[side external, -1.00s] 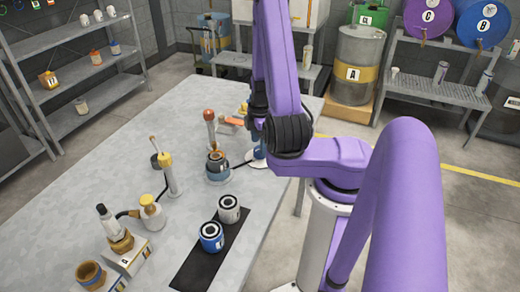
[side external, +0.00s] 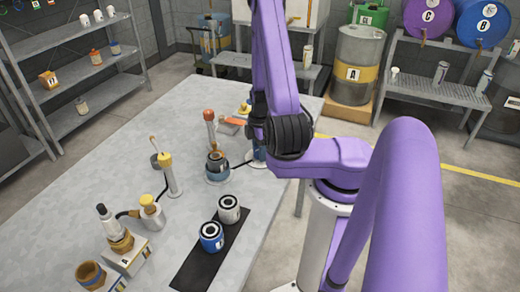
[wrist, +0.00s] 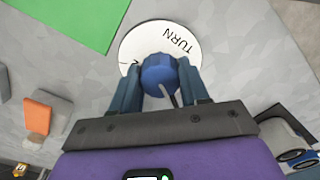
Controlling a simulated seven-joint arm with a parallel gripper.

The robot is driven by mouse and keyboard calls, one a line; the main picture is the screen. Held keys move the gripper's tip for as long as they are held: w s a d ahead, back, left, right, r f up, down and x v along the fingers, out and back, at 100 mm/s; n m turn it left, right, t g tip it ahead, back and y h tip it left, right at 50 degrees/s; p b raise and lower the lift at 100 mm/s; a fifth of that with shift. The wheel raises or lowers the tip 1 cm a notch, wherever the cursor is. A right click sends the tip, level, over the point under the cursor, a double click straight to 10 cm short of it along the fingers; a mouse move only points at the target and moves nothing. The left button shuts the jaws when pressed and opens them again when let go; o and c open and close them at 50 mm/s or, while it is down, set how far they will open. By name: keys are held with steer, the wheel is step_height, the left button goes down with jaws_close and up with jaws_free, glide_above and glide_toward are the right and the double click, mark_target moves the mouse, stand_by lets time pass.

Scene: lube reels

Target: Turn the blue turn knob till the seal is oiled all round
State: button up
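The blue turn knob (wrist: 160,74) sits on a white disc (wrist: 133,47) marked TURN in the wrist view. My gripper (wrist: 161,80) is around the knob, one finger against each side, and looks shut on it. In the side view the knob is hidden by my arm and fingers; only the edge of its disc shows. To its left stands a round holder (side external: 217,176) with a dark, brown-topped part on it, joined to the knob's base by a black cable. The seal is too small to make out clearly, and I cannot tell how much is oiled.
A white can (side external: 229,210) and a blue can (side external: 211,237) stand on a black mat (side external: 193,271). An orange block (wrist: 37,117) and a green sheet (wrist: 65,18) lie near the knob.

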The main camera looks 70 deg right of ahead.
steer(key=shift+m, duration=0.4)
steer(key=m, duration=0.4)
steer(key=shift+m, duration=0.4)
steer(key=m, duration=1.2)
steer(key=shift+m, duration=0.3)
steer(key=m, duration=0.5)
steer(key=shift+m, duration=0.3)
steer(key=o, duration=1.1)
steer(key=shift+c, duration=0.2)
steer(key=shift+r, duration=0.1)
